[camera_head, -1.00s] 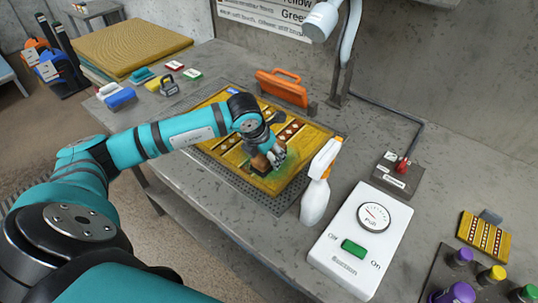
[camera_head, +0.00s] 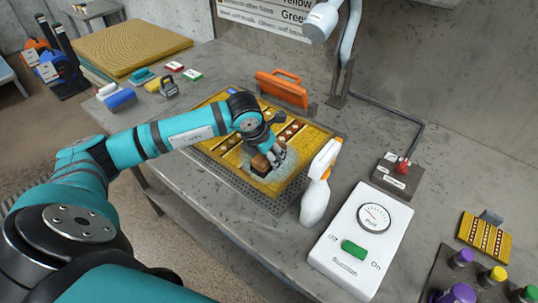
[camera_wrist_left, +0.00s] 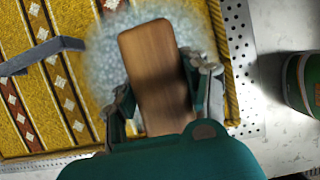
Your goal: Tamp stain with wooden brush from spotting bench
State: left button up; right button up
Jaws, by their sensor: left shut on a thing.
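My left gripper (camera_head: 275,155) is shut on the wooden brush (camera_head: 262,163) and holds it down at the patterned yellow rug (camera_head: 232,152). In the left wrist view the brush's brown wooden back (camera_wrist_left: 153,75) sits between the fingers of my left gripper (camera_wrist_left: 160,88). A pale, whitish foamy patch (camera_head: 288,165) surrounds the brush on the rug; it also shows in the left wrist view (camera_wrist_left: 105,65). The brush hides the middle of the patch, and its bristles are hidden. My right gripper is not in view.
A white spray bottle (camera_head: 318,190) stands right of the rug, near a white suction box (camera_head: 362,238) with a dial. An orange-handled tool (camera_head: 283,88) stands behind the rug. Blue and other brushes (camera_head: 121,98) lie at the left.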

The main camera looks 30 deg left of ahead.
pick_arm(q)
jog(key=shift+r, duration=0.4)
jog(key=shift+f+b, duration=0.55)
jog(key=shift+f, duration=0.05)
jog(key=shift+s+f+b, duration=0.15)
jog(key=shift+f+b, duration=0.1)
jog(key=shift+b, duration=0.1)
dwell(1.6)
jog(key=shift+r, duration=0.1)
jog(key=shift+r, duration=0.65)
jog(key=shift+w+f+b, duration=0.2)
jog(key=shift+f+b, duration=0.15)
jog(key=shift+f, duration=0.2)
jog(key=shift+s+d+f+b, duration=0.1)
jog(key=shift+s+f+b, duration=0.15)
jog(key=shift+b, duration=0.1)
dwell(1.3)
